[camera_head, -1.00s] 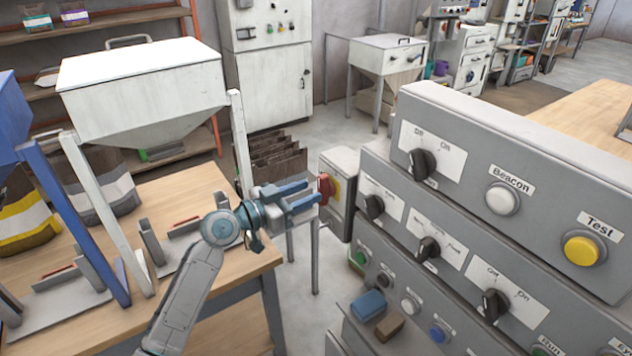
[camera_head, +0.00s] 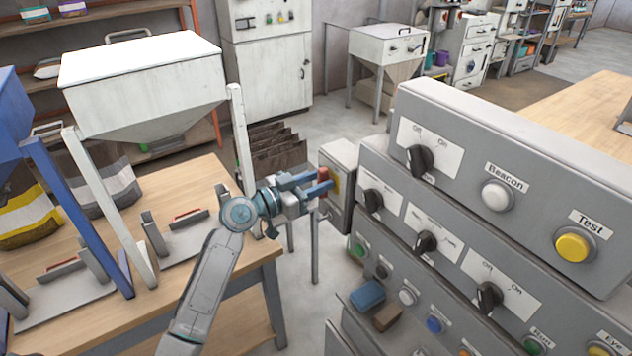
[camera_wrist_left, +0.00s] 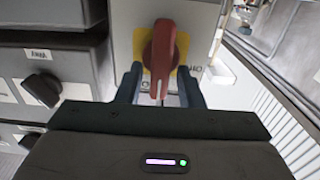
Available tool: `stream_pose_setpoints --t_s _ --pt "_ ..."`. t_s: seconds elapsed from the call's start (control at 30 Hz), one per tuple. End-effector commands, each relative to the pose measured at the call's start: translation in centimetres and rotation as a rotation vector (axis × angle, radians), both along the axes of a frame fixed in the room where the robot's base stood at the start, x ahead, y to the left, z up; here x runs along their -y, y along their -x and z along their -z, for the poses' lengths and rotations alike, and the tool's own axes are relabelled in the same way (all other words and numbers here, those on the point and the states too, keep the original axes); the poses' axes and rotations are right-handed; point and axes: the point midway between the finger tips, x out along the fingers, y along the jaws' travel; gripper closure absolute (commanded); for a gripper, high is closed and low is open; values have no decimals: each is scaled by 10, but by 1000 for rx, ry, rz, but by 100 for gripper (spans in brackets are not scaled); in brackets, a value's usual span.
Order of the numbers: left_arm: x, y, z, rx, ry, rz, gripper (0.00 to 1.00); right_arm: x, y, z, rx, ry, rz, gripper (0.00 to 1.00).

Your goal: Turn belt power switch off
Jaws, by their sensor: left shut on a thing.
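The red rotary switch handle (camera_wrist_left: 160,52) sits on a yellow plate (camera_wrist_left: 182,68) on the front of a light grey box. In the left wrist view the handle points down, slightly tilted, with partly legible lettering beside it. My left gripper (camera_head: 326,182) has one finger on each side of the handle and is shut on it. In the head view the fingers cover much of the red handle (camera_head: 322,173). My right gripper is not in view.
A grey control panel (camera_head: 480,120) with black knobs and push buttons stands close to the right of the switch box (camera_head: 340,160). A wooden table (camera_head: 200,255) with a white hopper (camera_head: 140,85) is at the left. Brown sacks (camera_head: 275,150) stand behind.

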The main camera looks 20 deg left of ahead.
Motion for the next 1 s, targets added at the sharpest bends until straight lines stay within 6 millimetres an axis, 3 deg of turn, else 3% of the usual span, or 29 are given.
stream_pose_setpoints --t_s 0.37,1.0 --pt "-2 -1 1 -104 133 0 89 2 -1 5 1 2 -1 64" --pt "-7 -5 3 -473 605 0 89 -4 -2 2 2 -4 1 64"
